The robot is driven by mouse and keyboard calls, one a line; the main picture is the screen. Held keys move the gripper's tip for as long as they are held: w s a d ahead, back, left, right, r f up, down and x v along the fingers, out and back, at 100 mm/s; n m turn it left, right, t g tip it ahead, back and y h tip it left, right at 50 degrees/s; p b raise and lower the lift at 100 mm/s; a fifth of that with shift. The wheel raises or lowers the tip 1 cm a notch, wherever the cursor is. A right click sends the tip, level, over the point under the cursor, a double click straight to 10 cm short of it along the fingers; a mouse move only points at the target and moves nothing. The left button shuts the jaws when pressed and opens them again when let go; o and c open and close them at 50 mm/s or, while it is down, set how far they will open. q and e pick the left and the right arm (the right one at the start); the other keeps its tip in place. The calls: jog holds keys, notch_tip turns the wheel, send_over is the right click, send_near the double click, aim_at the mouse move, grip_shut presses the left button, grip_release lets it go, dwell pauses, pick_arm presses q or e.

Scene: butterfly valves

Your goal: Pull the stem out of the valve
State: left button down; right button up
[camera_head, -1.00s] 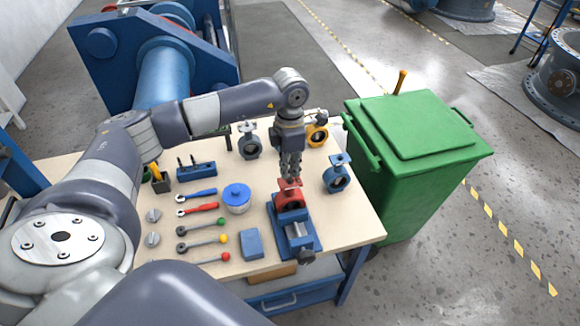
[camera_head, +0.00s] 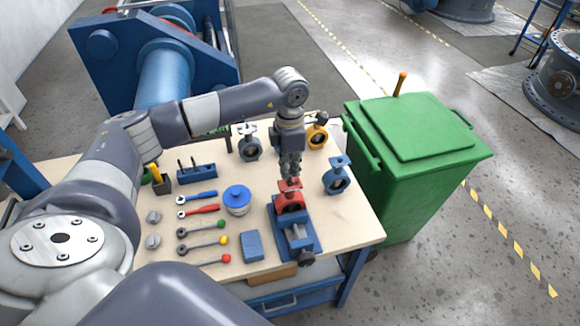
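A red butterfly valve (camera_head: 290,201) sits upright in a blue vise (camera_head: 298,236) near the right front of the workbench. My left gripper (camera_head: 291,177) points straight down right above the valve's top flange. Its fingers reach the top of the valve, where the stem would be. The stem itself is too small or hidden by the fingers to make out. I cannot tell whether the fingers are closed on it. My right gripper does not show.
Other valves, one blue (camera_head: 337,180), one yellow (camera_head: 317,136) and one grey (camera_head: 249,148), stand on the bench. Wrenches, a blue-lidded pot (camera_head: 237,200) and a blue block (camera_head: 252,246) lie left of the vise. A green bin (camera_head: 420,170) stands right of the bench.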

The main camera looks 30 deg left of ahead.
pick_arm(q)
jog(key=shift+w+a+r+p, duration=0.15)
jog(key=shift+r+p, duration=0.85)
jog(key=shift+r, duration=1.1)
dwell(2.1)
jog(key=shift+r, duration=0.1)
dwell(0.7)
notch_tip(320, 180, up, 6)
jog(key=p, duration=0.3)
dwell(0.4)
dwell(0.4)
